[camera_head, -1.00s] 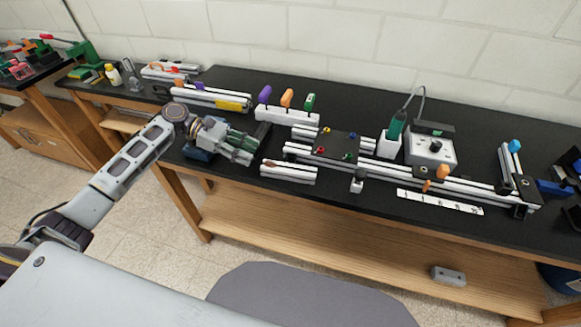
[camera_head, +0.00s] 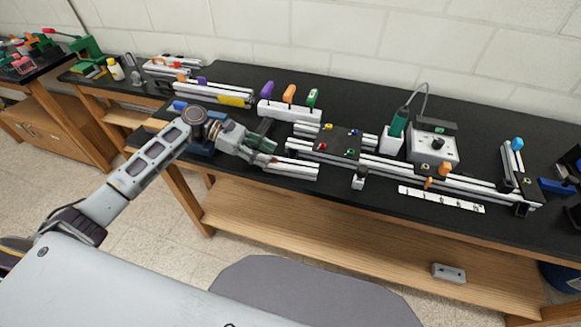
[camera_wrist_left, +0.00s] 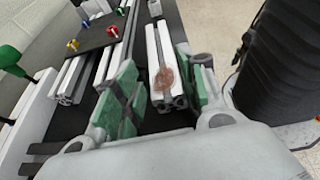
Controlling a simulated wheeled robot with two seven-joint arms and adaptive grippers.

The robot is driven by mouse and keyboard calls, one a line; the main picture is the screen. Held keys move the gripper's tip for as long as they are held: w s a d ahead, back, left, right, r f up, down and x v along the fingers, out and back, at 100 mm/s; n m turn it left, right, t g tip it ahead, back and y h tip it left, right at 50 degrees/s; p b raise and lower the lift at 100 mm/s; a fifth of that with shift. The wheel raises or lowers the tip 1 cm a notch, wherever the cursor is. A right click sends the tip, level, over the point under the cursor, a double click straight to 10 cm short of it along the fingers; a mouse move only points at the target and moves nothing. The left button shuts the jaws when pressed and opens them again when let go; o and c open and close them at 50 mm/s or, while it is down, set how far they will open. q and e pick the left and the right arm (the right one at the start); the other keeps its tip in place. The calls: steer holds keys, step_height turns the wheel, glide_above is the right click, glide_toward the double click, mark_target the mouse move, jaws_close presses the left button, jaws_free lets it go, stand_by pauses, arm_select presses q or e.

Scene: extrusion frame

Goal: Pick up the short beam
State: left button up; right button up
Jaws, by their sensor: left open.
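The short beam (camera_head: 297,171) is a pale, grooved aluminium piece lying near the front edge of the black bench top. My left gripper (camera_head: 270,156) is at its left end, with the jaws open. In the left wrist view the beam (camera_wrist_left: 153,48) runs away from me, its near end between the two green-padded fingers (camera_wrist_left: 155,88). A reddish-brown round mark shows on its near end. The near finger hides part of the beam's left end in the head view. My right gripper is not in view.
A longer rail frame with a black plate (camera_head: 342,143) lies just behind the beam. A white holder with coloured handles (camera_head: 290,110) stands further back. A small grey block (camera_head: 358,181) sits to the beam's right.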

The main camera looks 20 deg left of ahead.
mark_target(284, 162)
arm_select(q)
steer(key=shift+x, duration=1.15)
steer(key=shift+d+f, duration=0.1)
steer(key=shift+d, duration=0.3)
steer(key=shift+d+f, duration=0.1)
steer(key=shift+d, duration=0.15)
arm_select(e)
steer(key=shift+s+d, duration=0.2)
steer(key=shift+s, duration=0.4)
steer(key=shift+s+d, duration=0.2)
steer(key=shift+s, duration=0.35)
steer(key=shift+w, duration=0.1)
